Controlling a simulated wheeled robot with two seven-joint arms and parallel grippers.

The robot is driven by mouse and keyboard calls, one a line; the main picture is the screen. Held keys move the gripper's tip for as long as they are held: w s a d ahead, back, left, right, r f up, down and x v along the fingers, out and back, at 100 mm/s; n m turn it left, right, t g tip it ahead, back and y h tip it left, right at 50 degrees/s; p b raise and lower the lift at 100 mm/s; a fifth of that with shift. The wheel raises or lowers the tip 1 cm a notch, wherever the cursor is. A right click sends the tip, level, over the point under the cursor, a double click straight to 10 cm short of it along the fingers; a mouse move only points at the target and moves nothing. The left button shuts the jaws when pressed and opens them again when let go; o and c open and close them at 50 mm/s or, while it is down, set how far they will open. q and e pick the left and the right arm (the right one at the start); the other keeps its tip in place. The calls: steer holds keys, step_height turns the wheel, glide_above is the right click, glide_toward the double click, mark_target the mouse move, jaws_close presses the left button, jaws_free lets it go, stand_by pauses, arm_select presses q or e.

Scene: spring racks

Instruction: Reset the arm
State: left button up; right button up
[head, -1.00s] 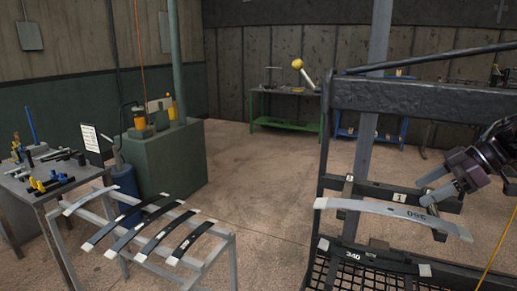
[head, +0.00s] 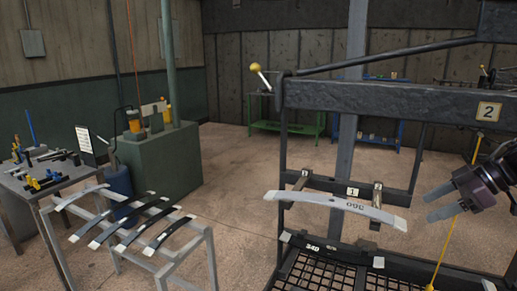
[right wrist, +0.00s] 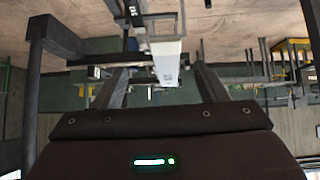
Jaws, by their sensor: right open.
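My right gripper (head: 428,206) is open and empty at the right of the head view, just right of the end of a light grey leaf spring (head: 335,206) marked 360. A gap shows between gripper and spring. The spring lies across supports of the dark rack (head: 390,97), by the label 1. In the right wrist view, the two open fingers (right wrist: 162,80) point forward, and the pale spring (right wrist: 168,62) shows beyond and between them. My left gripper is not in view.
A grey stand (head: 190,248) with several dark and light springs stands at lower left, beside a tool table (head: 55,185). A green cabinet (head: 165,160) is behind. The rack's mesh shelf (head: 325,270) and a yellow cord (head: 447,245) are near the gripper. Floor between stand and rack is clear.

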step_height(320, 180, down, 20)
steer(key=s+t+h, duration=0.2)
steer(key=t, duration=0.1)
steer(key=s+a+f+m+t+h, duration=0.25)
steer(key=a+f, duration=0.35)
steer(key=f, duration=0.5)
steer(key=s+a+f+m+g+h, duration=0.2)
steer(key=s+a+f+m+h, duration=0.15)
steer(key=s+a, duration=0.55)
steer(key=s+a+r+m+g, duration=0.4)
steer(key=s+a+r+g, duration=0.1)
steer(key=s+a, duration=0.55)
step_height(320, 180, down, 32)
steer(key=s+g, duration=0.2)
steer(key=s+d+f, duration=0.1)
steer(key=s+f, duration=0.7)
steer(key=s, duration=0.1)
steer(key=s+d+f, duration=0.2)
steer(key=s+f, duration=0.6)
steer(key=s, duration=0.2)
steer(key=shift+d+f+n+g, duration=0.2)
steer(key=shift+d+n+g, duration=0.05)
steer(key=shift+n+g, duration=0.1)
